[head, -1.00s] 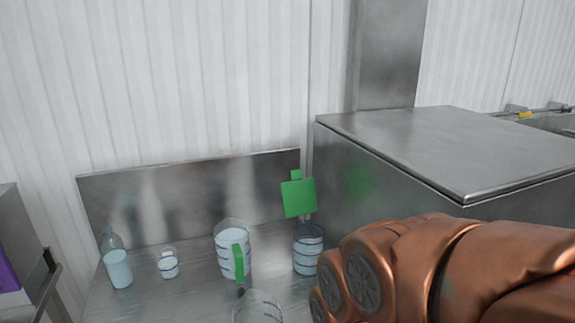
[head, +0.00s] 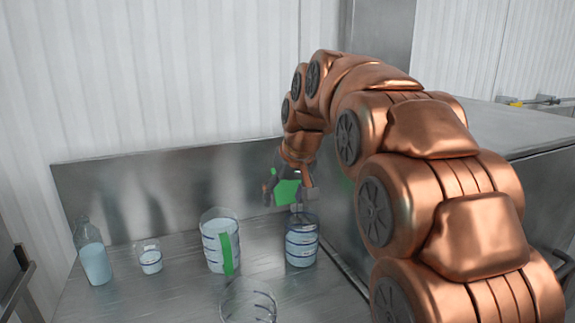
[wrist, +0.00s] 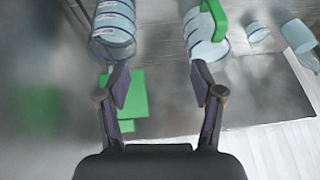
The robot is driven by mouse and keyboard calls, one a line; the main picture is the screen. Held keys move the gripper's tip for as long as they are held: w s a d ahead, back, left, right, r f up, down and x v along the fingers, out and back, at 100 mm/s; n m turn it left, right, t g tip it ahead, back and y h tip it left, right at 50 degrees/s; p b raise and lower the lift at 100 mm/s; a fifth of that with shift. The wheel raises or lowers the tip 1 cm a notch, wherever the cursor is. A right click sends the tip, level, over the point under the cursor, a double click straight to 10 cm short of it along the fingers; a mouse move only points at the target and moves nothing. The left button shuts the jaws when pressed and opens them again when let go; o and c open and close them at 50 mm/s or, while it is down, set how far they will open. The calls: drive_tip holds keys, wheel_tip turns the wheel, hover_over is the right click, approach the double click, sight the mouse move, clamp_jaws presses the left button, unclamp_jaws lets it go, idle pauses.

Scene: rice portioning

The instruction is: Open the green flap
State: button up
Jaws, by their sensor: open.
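The green flap (head: 286,187) stands above the clear container with blue bands (head: 301,243), partly hidden behind my gripper in the head view. In the wrist view the green flap (wrist: 128,98) lies at and behind the left finger. My gripper (head: 289,197) is open, with a finger on each side of the flap in the head view. I cannot tell whether a finger touches the flap.
A measuring jug with a green handle (head: 219,244), a small cup (head: 149,259) and a bottle (head: 93,255) stand to the left on the steel counter (head: 185,290). A clear empty vessel (head: 248,303) is at the front. A steel box (head: 520,130) stands to the right.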

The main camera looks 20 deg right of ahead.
drive_tip(key=w+d+r+t+b, duration=0.25)
drive_tip(key=w+d, duration=0.25)
drive_tip(key=w, duration=0.3)
drive_tip(key=w+d+r+t+b, duration=0.2)
drive_tip(key=w+d+r+b, duration=0.15)
drive_tip(key=w, duration=0.45)
drive_tip(key=shift+n+h, duration=0.3)
drive_tip(key=shift+h, duration=0.1)
drive_tip(key=x, duration=0.2)
drive_tip(key=p+x, duration=0.1)
drive_tip(key=x, duration=0.1)
drive_tip(key=d+x, duration=0.1)
drive_tip(key=x, duration=0.2)
drive_tip(key=shift+f+p, duration=0.1)
drive_tip(key=shift+p, duration=0.3)
drive_tip(key=shift+s+a, duration=0.1)
clamp_jaws()
